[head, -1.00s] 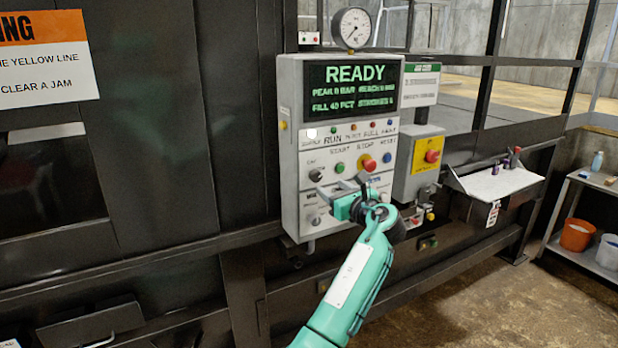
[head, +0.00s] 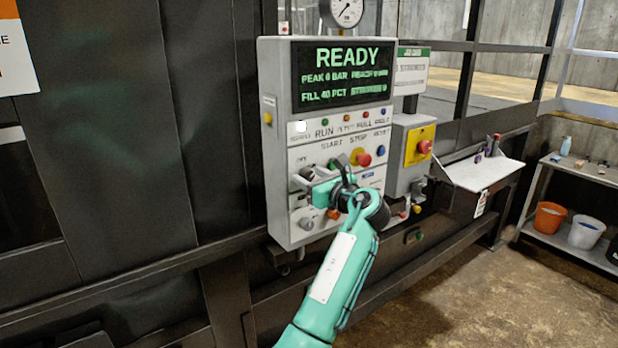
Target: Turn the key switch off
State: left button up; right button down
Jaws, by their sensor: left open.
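The key switch (head: 306,173) is a small grey knob at the left of the button row on the white control panel (head: 274,160). My left gripper (head: 309,182) is open, with its fingertips close to the key switch and pointing left along the panel face. The fingers partly cover the switch, so I cannot tell whether they touch it or which way it is turned. The panel screen (head: 343,72) reads READY. My right gripper is out of view.
A green button (head: 332,163), a red stop button (head: 363,159) and a blue button (head: 381,152) sit beside the switch. A yellow box with a red knob (head: 424,147) is to the right. A sloped shelf (head: 485,172) stands farther right.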

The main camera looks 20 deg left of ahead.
pick_arm(q)
jog(key=c, duration=1)
jog(key=shift+o, duration=0.2)
